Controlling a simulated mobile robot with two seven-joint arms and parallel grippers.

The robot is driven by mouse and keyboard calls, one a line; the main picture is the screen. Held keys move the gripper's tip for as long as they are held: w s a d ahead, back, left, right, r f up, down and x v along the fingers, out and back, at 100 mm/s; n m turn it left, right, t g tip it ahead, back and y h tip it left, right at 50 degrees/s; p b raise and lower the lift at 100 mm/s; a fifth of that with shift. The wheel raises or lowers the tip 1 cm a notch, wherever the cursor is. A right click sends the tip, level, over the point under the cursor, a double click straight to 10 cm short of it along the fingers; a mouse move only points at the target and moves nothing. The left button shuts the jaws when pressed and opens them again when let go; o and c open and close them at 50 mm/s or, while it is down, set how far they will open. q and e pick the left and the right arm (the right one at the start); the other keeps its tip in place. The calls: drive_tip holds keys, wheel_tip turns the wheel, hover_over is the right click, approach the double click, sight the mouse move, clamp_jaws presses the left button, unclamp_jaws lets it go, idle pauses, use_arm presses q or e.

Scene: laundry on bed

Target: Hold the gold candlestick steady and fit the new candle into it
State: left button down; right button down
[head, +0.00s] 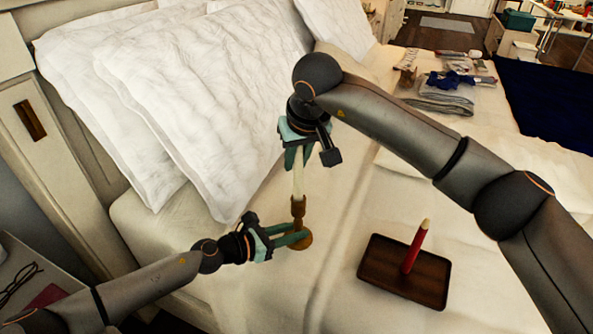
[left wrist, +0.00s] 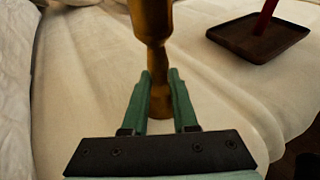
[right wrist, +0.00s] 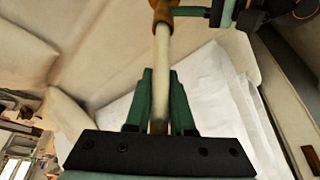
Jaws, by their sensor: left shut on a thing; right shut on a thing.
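The gold candlestick (head: 298,211) stands upright on the bed; it also shows in the left wrist view (left wrist: 152,30). My left gripper (head: 300,238) is shut on its lower stem, and its fingers show in the left wrist view (left wrist: 160,90). The pale new candle (head: 298,178) is upright above the candlestick, its lower end at the candlestick's top; it also shows in the right wrist view (right wrist: 161,60). My right gripper (head: 298,155) is shut on the candle's upper part. I cannot tell how deep the candle sits in the socket.
A dark wooden tray (head: 375,272) with a red candle (head: 416,245) standing on it lies to the right on the bed. White pillows (head: 180,90) lean at the back left. Folded clothes (head: 450,95) lie at the far right. The sheet between candlestick and tray is clear.

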use_arm(q)
drive_tip(key=shift+f, duration=0.1)
use_arm(e)
drive_tip(key=shift+f, duration=1.4)
drive_tip(key=shift+f, duration=0.1)
drive_tip(key=c, duration=0.8)
unclamp_jaws()
approach(296, 171)
drive_tip(key=shift+w+d+r, duration=0.15)
drive_tip(key=shift+w+r, duration=0.1)
drive_tip(key=shift+w, duration=0.35)
use_arm(q)
drive_tip(key=c, duration=0.6)
unclamp_jaws()
